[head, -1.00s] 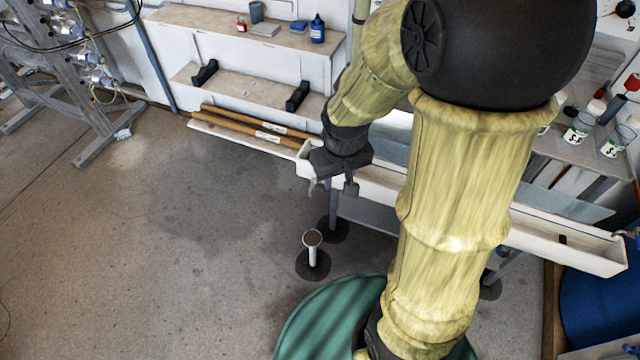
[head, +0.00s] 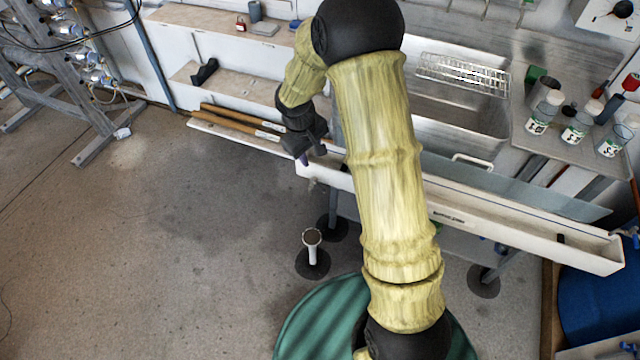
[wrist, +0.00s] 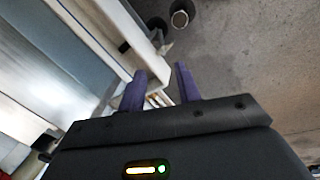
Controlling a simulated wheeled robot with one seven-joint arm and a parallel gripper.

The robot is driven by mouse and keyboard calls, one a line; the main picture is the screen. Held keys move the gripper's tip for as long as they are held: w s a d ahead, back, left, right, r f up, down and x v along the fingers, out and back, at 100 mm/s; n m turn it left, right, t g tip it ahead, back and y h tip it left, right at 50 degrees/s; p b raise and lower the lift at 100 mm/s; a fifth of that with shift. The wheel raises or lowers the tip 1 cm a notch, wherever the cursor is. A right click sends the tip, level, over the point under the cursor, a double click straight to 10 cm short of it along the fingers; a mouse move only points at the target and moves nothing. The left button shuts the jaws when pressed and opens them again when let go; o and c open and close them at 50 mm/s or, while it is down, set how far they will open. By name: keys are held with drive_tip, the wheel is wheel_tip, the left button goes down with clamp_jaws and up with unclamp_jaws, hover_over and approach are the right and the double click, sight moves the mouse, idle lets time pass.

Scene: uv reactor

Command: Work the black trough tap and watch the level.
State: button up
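The long white trough (head: 525,235) runs along the front of the steel sink bench in the head view. It also shows in the wrist view (wrist: 136,22). A small black piece (head: 561,239) sits in its right end; I cannot tell whether it is the tap. My gripper (head: 303,159) is over the trough's left end, which it partly hides. In the wrist view my gripper (wrist: 160,82) has its two purple fingers apart, with nothing clearly held between them. The liquid level in the trough cannot be made out.
Brown rods (head: 240,122) lie left of my gripper. A short white floor pipe (head: 312,246) stands in front of the trough. A green round lid (head: 325,325) is at the bottom. Labelled bottles (head: 577,127) stand at the right.

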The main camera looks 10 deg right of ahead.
sight(321, 188)
drive_tip(key=b+x, duration=0.1)
drive_tip(key=x, duration=1.6)
drive_tip(key=shift+f, duration=0.2)
drive_tip(key=shift+s, duration=0.1)
clamp_jaws()
